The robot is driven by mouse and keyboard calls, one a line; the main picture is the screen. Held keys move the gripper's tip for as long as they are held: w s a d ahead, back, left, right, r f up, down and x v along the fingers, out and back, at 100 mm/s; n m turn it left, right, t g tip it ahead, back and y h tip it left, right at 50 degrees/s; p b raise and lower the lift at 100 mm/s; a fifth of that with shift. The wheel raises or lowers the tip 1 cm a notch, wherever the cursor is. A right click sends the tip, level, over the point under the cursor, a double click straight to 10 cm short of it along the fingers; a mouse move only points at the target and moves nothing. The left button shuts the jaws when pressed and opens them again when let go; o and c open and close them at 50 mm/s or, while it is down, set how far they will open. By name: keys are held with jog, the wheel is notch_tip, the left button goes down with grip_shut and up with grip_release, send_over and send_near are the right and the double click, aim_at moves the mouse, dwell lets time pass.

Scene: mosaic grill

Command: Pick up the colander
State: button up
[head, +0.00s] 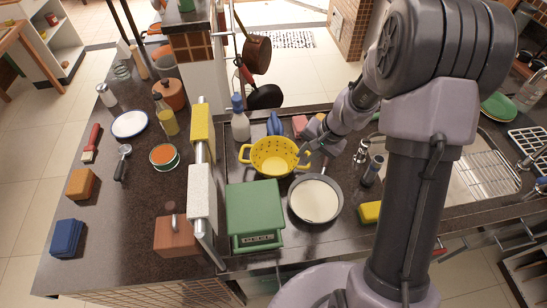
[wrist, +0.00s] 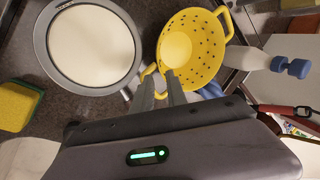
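The yellow colander (head: 273,158), a bowl with holes and two loop handles, stands upright on the dark counter in the head view. In the wrist view the colander (wrist: 206,45) fills the upper middle, with one handle loop (wrist: 148,72) near my fingertips. My gripper (wrist: 160,78) has its two fingers apart, with part of that handle showing between them. In the head view my gripper (head: 312,143) is beside the colander's right handle; its fingertips are small there. I cannot tell whether either finger touches the handle.
A pan with pale contents (head: 315,200) sits close in front of the colander, right of a green scale (head: 255,208). A white bottle with a blue cap (head: 240,125) and a blue object (head: 274,124) stand behind. A yellow sponge (head: 370,212) lies right of the pan.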

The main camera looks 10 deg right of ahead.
aim_at(291, 167)
jog(key=b+x, duration=0.1)
jog(key=x, duration=0.4)
jog(key=shift+a+f, duration=0.2)
jog(key=shift+a, duration=0.05)
jog(key=b+x, duration=0.1)
jog(key=x, duration=0.3)
jog(key=shift+s+a+f+b, duration=0.1)
jog(key=shift+s+f+b, duration=0.05)
jog(key=shift+f+b, duration=0.2)
jog(key=shift+a+f, duration=0.15)
jog(key=shift+f, duration=0.1)
grip_shut()
